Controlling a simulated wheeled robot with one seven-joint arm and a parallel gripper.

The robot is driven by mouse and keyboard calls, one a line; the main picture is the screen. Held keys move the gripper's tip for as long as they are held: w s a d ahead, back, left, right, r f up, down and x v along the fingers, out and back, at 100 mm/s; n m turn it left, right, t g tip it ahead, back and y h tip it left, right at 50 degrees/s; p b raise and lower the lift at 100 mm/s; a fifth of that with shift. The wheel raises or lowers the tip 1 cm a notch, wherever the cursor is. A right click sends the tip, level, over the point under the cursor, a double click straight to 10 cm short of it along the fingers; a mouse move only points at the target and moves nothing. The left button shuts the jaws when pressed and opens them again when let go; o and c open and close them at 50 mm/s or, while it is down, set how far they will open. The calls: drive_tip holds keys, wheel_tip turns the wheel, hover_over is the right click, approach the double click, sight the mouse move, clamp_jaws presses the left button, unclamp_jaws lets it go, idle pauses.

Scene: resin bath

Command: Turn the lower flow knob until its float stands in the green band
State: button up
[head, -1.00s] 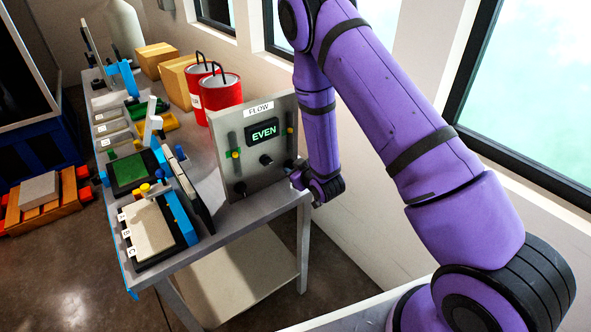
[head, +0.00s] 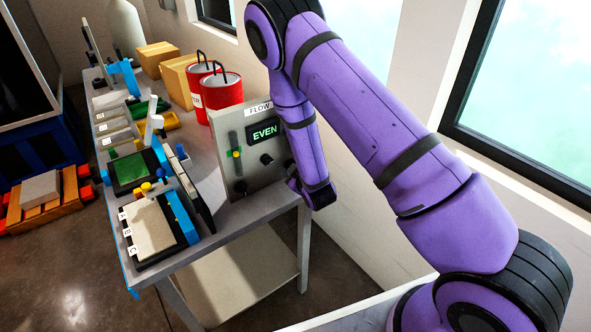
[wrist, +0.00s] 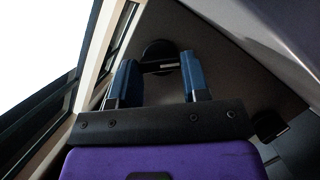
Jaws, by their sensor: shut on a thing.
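The grey flow panel (head: 222,158) stands at the table's right end, its display (head: 265,132) reading EVEN. Its left gauge shows a yellow float (head: 236,153) beside a green mark. Two black knobs show in the head view, one near the middle (head: 266,159) and one lower left (head: 241,187). My arm hides the panel's right side, with the other gauge and its float. In the wrist view my gripper (wrist: 158,78) has its blue fingers either side of a black knob (wrist: 160,49) and is shut on its bar. Which knob this is, I cannot tell for sure.
Another black knob (wrist: 268,125) shows at right in the wrist view. Two red cans (head: 222,92) stand behind the panel. Trays and a screen frame (head: 177,205) fill the table to its left. The window wall (head: 400,195) is close on the right.

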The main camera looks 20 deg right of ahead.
drive_tip(key=o, duration=0.9)
drive_tip(key=v, duration=1.1)
drive_tip(key=shift+w, duration=0.15)
wheel_tip(320, 180, up, 24)
drive_tip(key=s+d+m+g, duration=0.2)
drive_tip(key=d+m+g, duration=0.1)
drive_tip(key=m+g, duration=0.25)
drive_tip(key=s+d+r+m+g, duration=0.1)
drive_tip(key=s+r, duration=0.3)
drive_tip(key=s, duration=0.4)
drive_tip(key=s+d+r+m+g, duration=0.1)
drive_tip(key=s+r, duration=0.4)
drive_tip(key=s, duration=0.3)
drive_tip(key=s+d+r+m+g, duration=0.1)
drive_tip(key=s+r+g, duration=0.1)
drive_tip(key=s+r, duration=0.3)
drive_tip(key=shift+s+d+r+m+h, duration=0.1)
drive_tip(key=shift+s+d+m+h, duration=0.1)
drive_tip(key=shift+s, duration=0.75)
drive_tip(key=shift+s+d+m+h, duration=0.1)
drive_tip(key=shift+s+d+h, duration=0.1)
drive_tip(key=shift+s, duration=0.75)
